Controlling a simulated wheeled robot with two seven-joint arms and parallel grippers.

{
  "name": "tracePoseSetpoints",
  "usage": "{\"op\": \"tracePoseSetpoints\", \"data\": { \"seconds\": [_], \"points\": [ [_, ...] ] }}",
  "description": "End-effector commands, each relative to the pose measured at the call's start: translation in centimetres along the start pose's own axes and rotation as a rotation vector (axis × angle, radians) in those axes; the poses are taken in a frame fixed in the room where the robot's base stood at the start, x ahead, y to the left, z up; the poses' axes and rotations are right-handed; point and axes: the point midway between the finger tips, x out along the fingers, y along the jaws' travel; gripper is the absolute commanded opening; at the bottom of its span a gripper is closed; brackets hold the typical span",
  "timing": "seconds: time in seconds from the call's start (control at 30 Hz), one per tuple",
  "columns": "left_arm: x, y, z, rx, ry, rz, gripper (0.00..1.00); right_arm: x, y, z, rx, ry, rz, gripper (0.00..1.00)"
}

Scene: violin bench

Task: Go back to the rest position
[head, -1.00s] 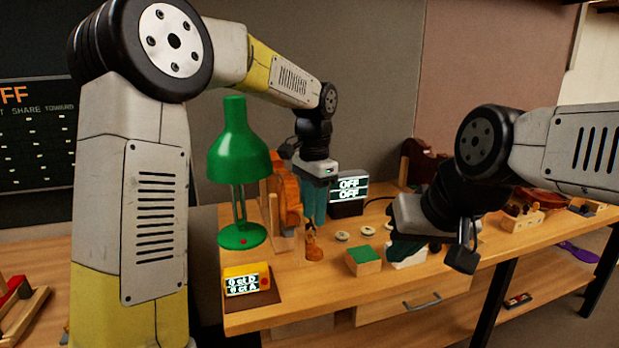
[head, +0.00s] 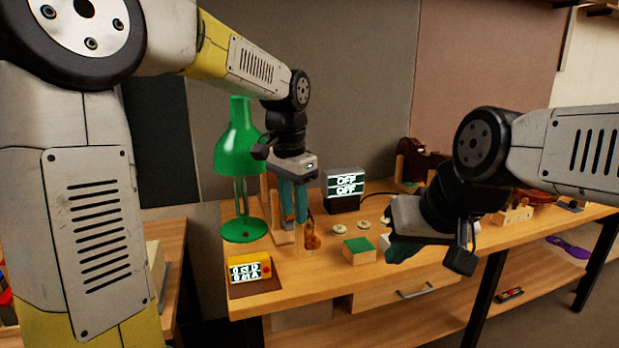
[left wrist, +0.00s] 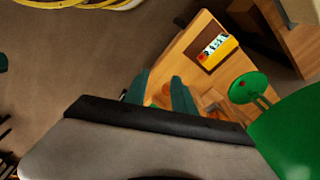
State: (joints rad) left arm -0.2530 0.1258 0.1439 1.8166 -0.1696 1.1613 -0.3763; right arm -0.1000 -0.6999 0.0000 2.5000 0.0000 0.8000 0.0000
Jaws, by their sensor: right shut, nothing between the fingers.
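My left gripper (head: 294,218) hangs pointing down over the left part of the bench, just right of the green lamp. Its two teal fingers are apart with a gap between them. In the left wrist view the left gripper (left wrist: 160,88) shows bench top between its fingers and nothing held. My right gripper (head: 398,252) is at the right, over the front of the bench, tilted down and to the left. Its teal fingers are shut and empty, partly hidden by its own wrist.
The green lamp (head: 240,150) stands close left of my left gripper. A wooden stand (head: 281,236), a small brown figure-like piece (head: 312,237), a green-topped block (head: 360,250) and an OFF display (head: 345,186) are near. A yellow counter box (head: 248,270) sits at the bench's (head: 300,290) front left corner.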

Motion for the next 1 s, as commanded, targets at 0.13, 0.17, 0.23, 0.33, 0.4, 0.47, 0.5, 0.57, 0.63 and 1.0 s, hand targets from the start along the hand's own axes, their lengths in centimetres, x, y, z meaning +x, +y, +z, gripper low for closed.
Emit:
{"op": "tracePoseSetpoints", "data": {
  "seconds": [0.13, 0.17, 0.23, 0.33, 0.4, 0.47, 0.5, 0.57, 0.63, 1.0],
  "points": [
    [-1.5, 0.1, 2.9, -0.096, 0.055, -0.022, 0.31, 0.0, 0.0, 0.0, 0.0, 0.0, 0.0, 0.0],
    [-1.8, 0.1, 3.6, -0.118, 0.068, -0.026, 0.31, 0.0, 0.0, 0.0, 0.0, 0.0, 0.0, 0.0],
    [-2.5, 0.3, 5.5, -0.183, 0.106, -0.037, 0.31, 0.0, 0.0, 0.0, 0.0, 0.0, 0.0, 0.0],
    [-3.4, 0.9, 8.7, -0.299, 0.178, -0.052, 0.31, 0.0, 0.0, 0.0, 0.0, 0.0, 0.0, 0.0],
    [-3.7, 1.5, 11.2, -0.39, 0.233, -0.061, 0.31, 0.0, 0.0, 0.0, 0.0, 0.0, 0.0, 0.0],
    [-3.8, 2.2, 13.1, -0.465, 0.282, -0.065, 0.31, 0.0, 0.0, 0.0, 0.0, 0.0, 0.0, 0.0],
    [-3.7, 2.6, 14.3, -0.512, 0.312, -0.067, 0.31, 0.0, 0.0, 0.0, 0.0, 0.0, 0.0, 0.0],
    [-3.6, 3.2, 15.8, -0.578, 0.357, -0.067, 0.31, 0.0, 0.0, 0.0, 0.0, 0.0, 0.0, 0.0],
    [-3.3, 3.8, 17.2, -0.642, 0.401, -0.066, 0.31, 0.0, 0.0, 0.0, 0.0, 0.0, 0.0, 0.0],
    [-2.5, 5.0, 19.4, -0.757, 0.483, -0.058, 0.31, 0.0, 0.0, 0.0, 0.0, 0.0, 0.0, 0.0]
  ]
}}
